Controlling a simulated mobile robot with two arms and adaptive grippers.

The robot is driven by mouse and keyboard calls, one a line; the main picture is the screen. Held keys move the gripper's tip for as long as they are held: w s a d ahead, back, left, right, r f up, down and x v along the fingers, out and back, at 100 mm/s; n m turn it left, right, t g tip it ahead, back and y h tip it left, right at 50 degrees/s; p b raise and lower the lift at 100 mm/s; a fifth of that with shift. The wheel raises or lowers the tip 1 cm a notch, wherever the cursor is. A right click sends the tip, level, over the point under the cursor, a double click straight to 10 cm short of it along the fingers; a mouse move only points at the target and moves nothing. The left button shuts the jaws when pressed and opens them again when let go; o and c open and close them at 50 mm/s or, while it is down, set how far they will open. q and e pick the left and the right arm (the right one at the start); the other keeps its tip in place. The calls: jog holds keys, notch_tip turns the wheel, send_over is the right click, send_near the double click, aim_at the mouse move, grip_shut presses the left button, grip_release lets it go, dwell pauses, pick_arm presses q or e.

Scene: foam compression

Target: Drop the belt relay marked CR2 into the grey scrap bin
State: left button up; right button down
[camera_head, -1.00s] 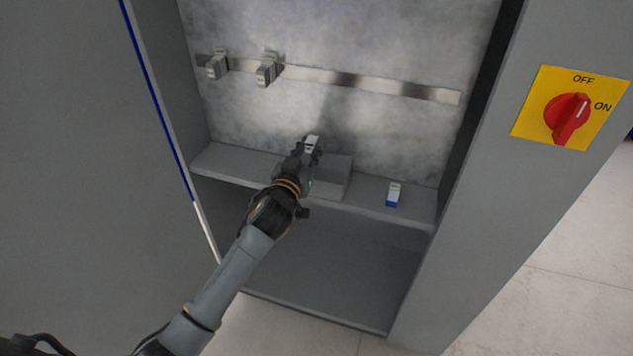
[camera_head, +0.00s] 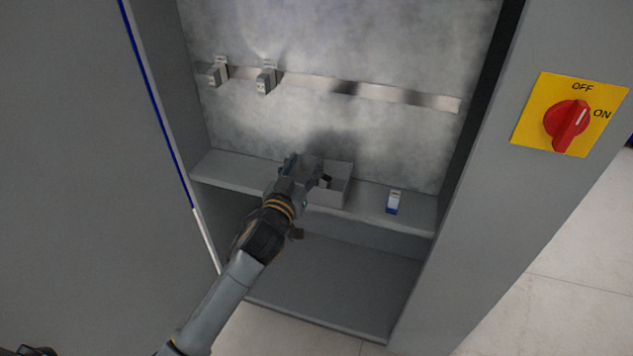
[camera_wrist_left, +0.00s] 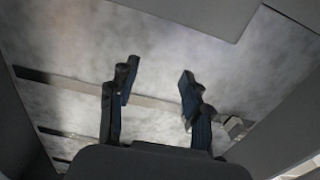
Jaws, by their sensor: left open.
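The grey scrap bin (camera_head: 340,190) is an open box on the cabinet shelf. My left gripper (camera_head: 308,170) is over the bin and covers much of its left part. Its fingers are spread, and in the left wrist view (camera_wrist_left: 158,88) there is nothing between them. A small pale patch shows beside the gripper inside the bin; I cannot tell whether it is the relay. No CR2 marking can be read in any view. My right gripper is not in view.
Two grey relays (camera_head: 217,73) (camera_head: 266,80) sit on the metal rail (camera_head: 400,94). A white and blue relay (camera_head: 394,202) stands on the shelf (camera_head: 225,168) right of the bin. A red switch (camera_head: 567,120) is on the right cabinet face.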

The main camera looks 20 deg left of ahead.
pick_arm(q)
jog(key=s, duration=0.8)
jog(key=shift+s+a, duration=0.15)
jog(key=shift+s, duration=0.05)
notch_tip(320, 180, down, 21)
jog(key=s+g+p, duration=0.1)
jog(key=s+g, duration=0.1)
jog(key=g, duration=0.3)
jog(key=s+a+f+m+g, duration=0.15)
jog(key=s+f, duration=0.25)
jog(key=f, duration=0.4)
jog(key=s+f+g, duration=0.2)
jog(key=s+f, duration=0.3)
jog(key=f, duration=0.4)
jog(key=s+f+g, duration=0.2)
jog(key=s+f, duration=0.4)
jog(key=s, duration=0.6)
jog(key=s+a+f+g+p, duration=0.1)
jog(key=s+f+g, duration=0.2)
jog(key=s+f, duration=0.4)
jog(key=s+f+g+p, duration=0.1)
jog(key=s+f+g, duration=0.2)
jog(key=s, duration=1.3)
notch_tip(320, 180, down, 4)
jog(key=shift+s+a+r+y, duration=0.15)
jog(key=shift+s+a+y, duration=0.15)
